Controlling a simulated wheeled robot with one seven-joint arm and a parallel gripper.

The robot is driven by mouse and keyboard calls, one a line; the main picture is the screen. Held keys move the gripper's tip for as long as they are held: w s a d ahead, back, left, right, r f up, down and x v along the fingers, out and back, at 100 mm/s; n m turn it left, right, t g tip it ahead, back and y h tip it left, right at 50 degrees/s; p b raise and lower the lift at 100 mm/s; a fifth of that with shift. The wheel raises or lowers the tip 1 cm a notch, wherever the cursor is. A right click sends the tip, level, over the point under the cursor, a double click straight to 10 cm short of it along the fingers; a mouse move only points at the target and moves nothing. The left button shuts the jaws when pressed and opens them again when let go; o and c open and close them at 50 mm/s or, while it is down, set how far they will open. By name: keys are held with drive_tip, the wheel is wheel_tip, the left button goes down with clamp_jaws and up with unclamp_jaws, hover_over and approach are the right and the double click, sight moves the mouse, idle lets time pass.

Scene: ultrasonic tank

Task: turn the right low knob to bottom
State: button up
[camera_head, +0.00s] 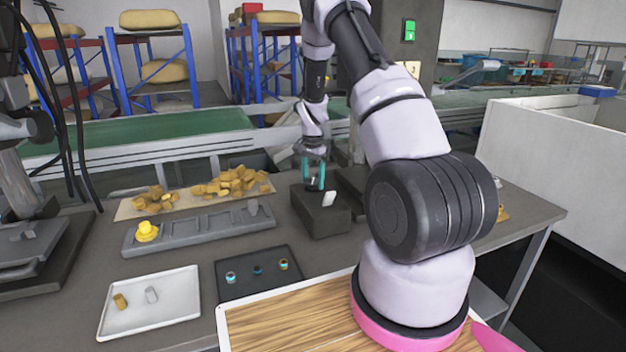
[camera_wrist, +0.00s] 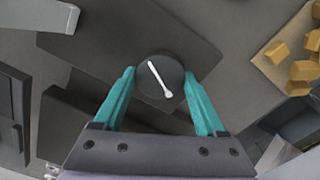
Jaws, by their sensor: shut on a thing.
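A round dark knob (camera_wrist: 160,78) with a white pointer line shows between my fingers in the wrist view. The line slants from upper left to lower right, with a rounded blob at its lower right end. My gripper (camera_wrist: 160,84) has its teal fingers shut on the knob's two sides. In the head view my gripper (camera_head: 313,175) points down at the dark tank box (camera_head: 322,218) on the bench. The knob is hidden there behind the fingers. I cannot tell from these views which of the tank's knobs it is.
A grey slotted rack (camera_head: 195,232) with a yellow piece stands to the left. Yellow-brown chunks lie on a board (camera_head: 125,208) behind it. A white tray (camera_head: 180,305) and a black tray (camera_head: 230,290) lie in front. A small white piece (camera_head: 329,198) is on the dark box.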

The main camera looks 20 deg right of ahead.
drive_tip(key=n, duration=0.5)
drive_tip(key=shift+n, duration=0.4)
drive_tip(key=n, duration=1.7)
drive_tip(key=shift+n, duration=0.3)
drive_tip(key=o, duration=1.3)
